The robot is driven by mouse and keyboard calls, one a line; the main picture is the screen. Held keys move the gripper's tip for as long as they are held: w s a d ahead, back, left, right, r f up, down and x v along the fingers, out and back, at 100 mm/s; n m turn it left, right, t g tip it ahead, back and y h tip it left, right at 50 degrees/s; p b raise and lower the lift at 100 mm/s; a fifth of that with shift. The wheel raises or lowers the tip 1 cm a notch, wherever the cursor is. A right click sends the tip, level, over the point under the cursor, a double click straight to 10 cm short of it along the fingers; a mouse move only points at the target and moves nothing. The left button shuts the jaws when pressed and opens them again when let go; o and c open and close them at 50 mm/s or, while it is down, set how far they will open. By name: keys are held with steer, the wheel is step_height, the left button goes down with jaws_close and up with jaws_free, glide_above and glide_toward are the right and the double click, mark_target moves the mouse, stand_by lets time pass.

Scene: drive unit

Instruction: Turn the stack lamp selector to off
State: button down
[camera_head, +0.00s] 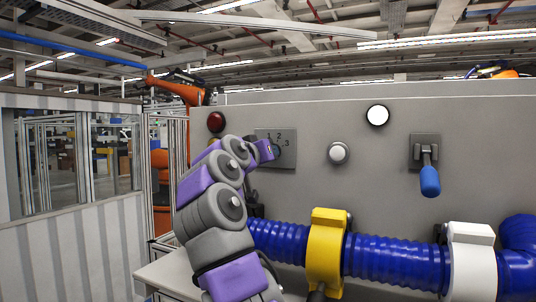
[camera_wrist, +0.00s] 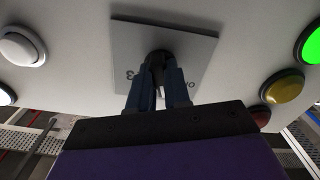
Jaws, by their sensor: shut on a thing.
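The knob's pointer direction cannot be told.
In the wrist view a green lamp (camera_wrist: 313,45) is lit, near a yellow lamp (camera_wrist: 282,86) and a dark red one (camera_wrist: 260,115). A white button (camera_head: 339,153), a blue-handled lever (camera_head: 429,180) and a blue hose (camera_head: 395,262) with a yellow clamp (camera_head: 325,250) lie to the right.

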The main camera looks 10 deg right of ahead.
steer(key=shift+n, duration=0.3)
steer(key=n+p, duration=0.5)
steer(key=n, duration=0.2)
steer(key=shift+r, duration=0.15)
stand_by(0.5)
steer(key=shift+n, duration=0.3)
stand_by(0.3)
steer(key=c, duration=1.5)
jaws_free()
steer(key=o, duration=0.4)
steer(key=shift+w+a+f, duration=0.1)
steer(key=shift+a+f, duration=0.1)
steer(key=shift+a, duration=0.05)
